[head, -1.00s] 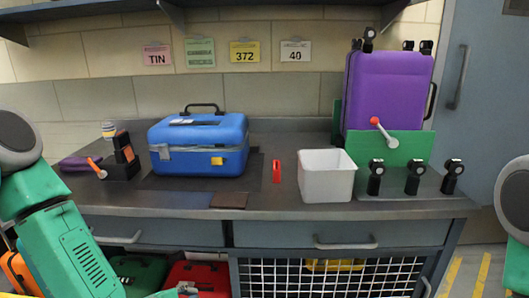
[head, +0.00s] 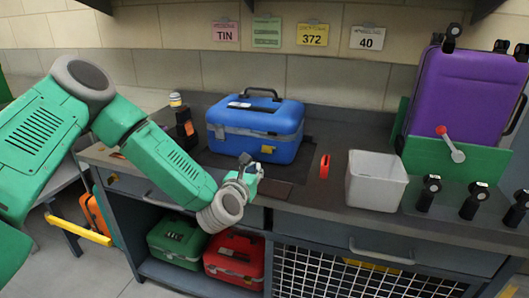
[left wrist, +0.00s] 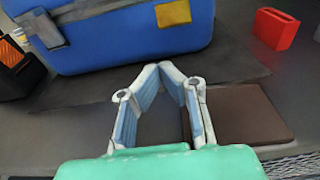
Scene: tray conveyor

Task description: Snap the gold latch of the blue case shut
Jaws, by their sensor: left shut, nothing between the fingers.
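The blue case (head: 255,126) stands closed on the dark mat, its handle up on the lid. Its gold latch (head: 268,149) is on the front face; I cannot tell whether it is fastened. In the left wrist view the case (left wrist: 120,35) fills the top and the gold latch (left wrist: 173,13) is at the upper edge. My left gripper (head: 247,162) is in front of the case near the bench's front edge, apart from it. In the left wrist view its fingers (left wrist: 163,68) meet at the tips, shut and empty, pointing towards the case below the latch. My right gripper is out of view.
A red block (head: 325,166) and a white bin (head: 376,180) stand right of the case. A purple case (head: 468,95) is behind a green panel with a red-knobbed lever (head: 450,143). Black clamps stand front right.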

